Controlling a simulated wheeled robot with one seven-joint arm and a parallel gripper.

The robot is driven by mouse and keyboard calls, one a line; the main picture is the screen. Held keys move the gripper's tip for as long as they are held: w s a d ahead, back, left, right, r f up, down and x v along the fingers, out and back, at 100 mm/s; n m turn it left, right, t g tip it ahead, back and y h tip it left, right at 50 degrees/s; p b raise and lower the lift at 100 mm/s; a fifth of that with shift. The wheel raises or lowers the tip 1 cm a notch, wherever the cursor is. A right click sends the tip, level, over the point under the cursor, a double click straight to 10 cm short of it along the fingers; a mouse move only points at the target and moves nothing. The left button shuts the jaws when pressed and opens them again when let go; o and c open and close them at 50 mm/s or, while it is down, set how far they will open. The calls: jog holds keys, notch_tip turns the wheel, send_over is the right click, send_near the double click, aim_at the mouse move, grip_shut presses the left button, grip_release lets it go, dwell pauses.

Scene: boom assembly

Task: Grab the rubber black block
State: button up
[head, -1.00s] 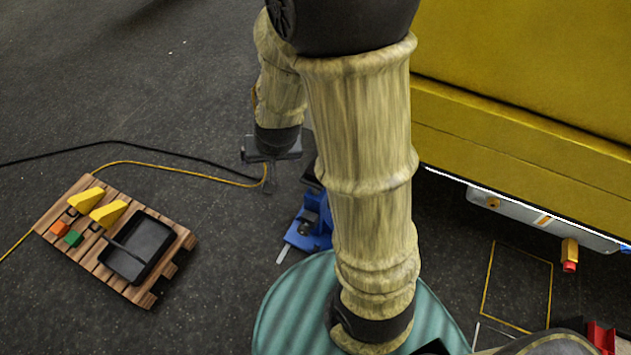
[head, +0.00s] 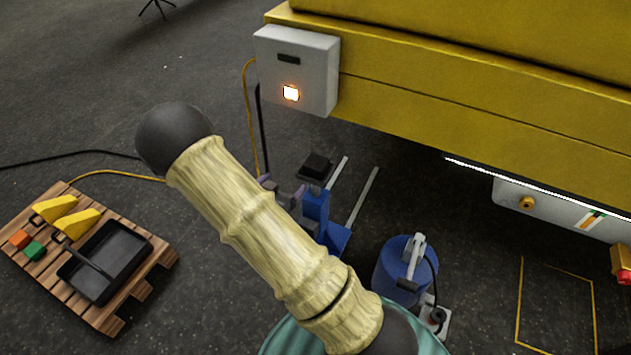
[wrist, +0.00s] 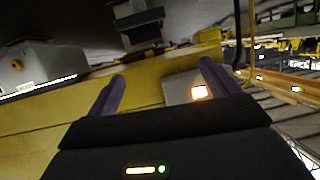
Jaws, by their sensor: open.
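A black block (head: 316,167) sits on top of a blue jack-like stand (head: 316,212) near the middle of the head view. It is probably the rubber block. My gripper (head: 282,191) is just left of the stand, partly hidden behind my arm. In the wrist view its two purple fingers (wrist: 160,82) are spread wide, with nothing between them. A dark block-like thing at the top of the wrist view (wrist: 138,25) lies beyond the fingers; I cannot tell if it is the same block.
The yellow machine body (head: 450,105) overhangs the right, with a grey box (head: 315,75) and lit button at its corner. A blue canister (head: 400,270) stands right of my arm. A wooden pallet (head: 105,318) with wedges and a tray lies left. Cables cross the floor.

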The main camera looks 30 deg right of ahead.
aim_at(310, 167)
jog(key=f+h, duration=0.1)
jog(key=f+b, duration=0.1)
jog(key=s+f+h+b, duration=0.1)
jog(key=shift+d+f+t+h, duration=0.3)
jog(key=shift+d, duration=0.05)
jog(key=b+x, duration=0.4)
jog(key=x, duration=0.7)
jog(key=shift+w+d+f, duration=0.1)
jog(key=shift+d+f, duration=0.05)
jog(key=shift+f, duration=0.05)
jog(key=shift+w+d, duration=0.3)
